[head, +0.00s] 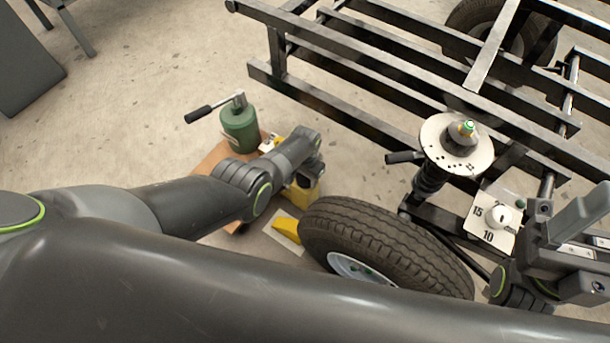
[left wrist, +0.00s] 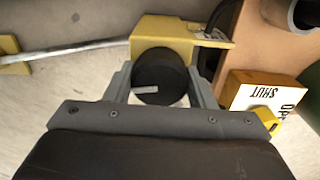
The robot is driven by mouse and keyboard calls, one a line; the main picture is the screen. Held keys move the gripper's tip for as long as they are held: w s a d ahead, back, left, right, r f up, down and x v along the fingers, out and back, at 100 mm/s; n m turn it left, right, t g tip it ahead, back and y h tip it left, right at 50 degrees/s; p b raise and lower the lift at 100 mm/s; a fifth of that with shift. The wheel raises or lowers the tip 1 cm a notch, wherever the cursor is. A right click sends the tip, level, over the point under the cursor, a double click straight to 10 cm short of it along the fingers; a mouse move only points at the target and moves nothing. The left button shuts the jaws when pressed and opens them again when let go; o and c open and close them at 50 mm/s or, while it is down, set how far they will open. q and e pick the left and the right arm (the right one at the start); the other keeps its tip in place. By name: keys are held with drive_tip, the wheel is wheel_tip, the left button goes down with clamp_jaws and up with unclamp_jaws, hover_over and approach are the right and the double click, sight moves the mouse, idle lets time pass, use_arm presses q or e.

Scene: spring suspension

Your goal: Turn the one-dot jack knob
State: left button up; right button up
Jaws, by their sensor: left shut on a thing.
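The black jack knob (left wrist: 160,72) sits on the yellow jack body (left wrist: 175,32), with a short pale bar mark on its face. In the left wrist view, my left gripper (left wrist: 160,82) has its two grey fingers on either side of the knob and is shut on it. I cannot make out any dots on the knob. In the head view, the yellow jack (head: 303,197) shows beside the tyre, and my left arm hides the knob. My right gripper (head: 575,235) is at the right edge, and its jaw state is unclear.
A tyre (head: 385,238) lies close to the jack's right. A green pump (head: 240,128) with a lever stands behind it. A sign reading OPEN and SHUT (left wrist: 262,94) sits beside the knob. A steel frame (head: 350,75), a strut with a round plate (head: 440,150) and a dial plate (head: 484,222) stand right.

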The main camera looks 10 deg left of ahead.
use_arm(q)
drive_tip(key=n, duration=0.4)
drive_tip(key=shift+n, duration=0.4)
drive_tip(key=n, duration=0.3)
drive_tip(key=shift+n, duration=0.3)
drive_tip(key=n, duration=0.4)
drive_tip(key=shift+n, duration=2.2)
drive_tip(key=o, duration=1)
drive_tip(key=shift+r, duration=0.1)
